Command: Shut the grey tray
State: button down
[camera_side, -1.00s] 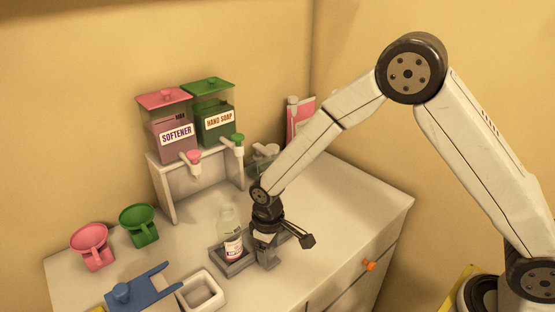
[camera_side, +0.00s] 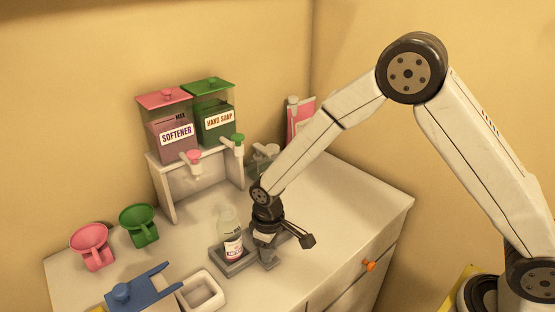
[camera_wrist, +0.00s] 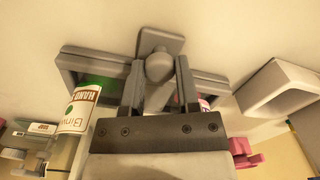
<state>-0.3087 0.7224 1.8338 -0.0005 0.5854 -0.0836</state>
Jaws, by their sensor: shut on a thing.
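The grey tray (camera_side: 238,267) lies on the white counter near its front edge. A clear bottle (camera_side: 232,242) with a red-and-white label stands upright in its left part. My gripper (camera_side: 267,256) points down at the tray's front, right of the bottle. In the wrist view, my gripper (camera_wrist: 160,88) has its two fingers on either side of a round grey knob (camera_wrist: 159,67) on the tray (camera_wrist: 205,79), shut on it. The tray's right part is partly hidden by my gripper.
Softener (camera_side: 174,133) and hand soap (camera_side: 216,121) dispensers stand on a white rack behind. Pink (camera_side: 90,243) and green (camera_side: 139,223) cups are left. A blue piece (camera_side: 141,289) and a white open box (camera_side: 203,291) lie front left. The counter's right side is clear.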

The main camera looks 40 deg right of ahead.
jog(key=shift+w, duration=0.1)
dwell(0.7)
jog(key=shift+w+r, duration=0.1)
jog(key=shift+w, duration=6.1)
jog(key=shift+c, duration=1.9)
grip_release()
jog(key=shift+o, duration=0.3)
notch_tip(320, 180, up, 8)
jog(key=shift+d, duration=0.1)
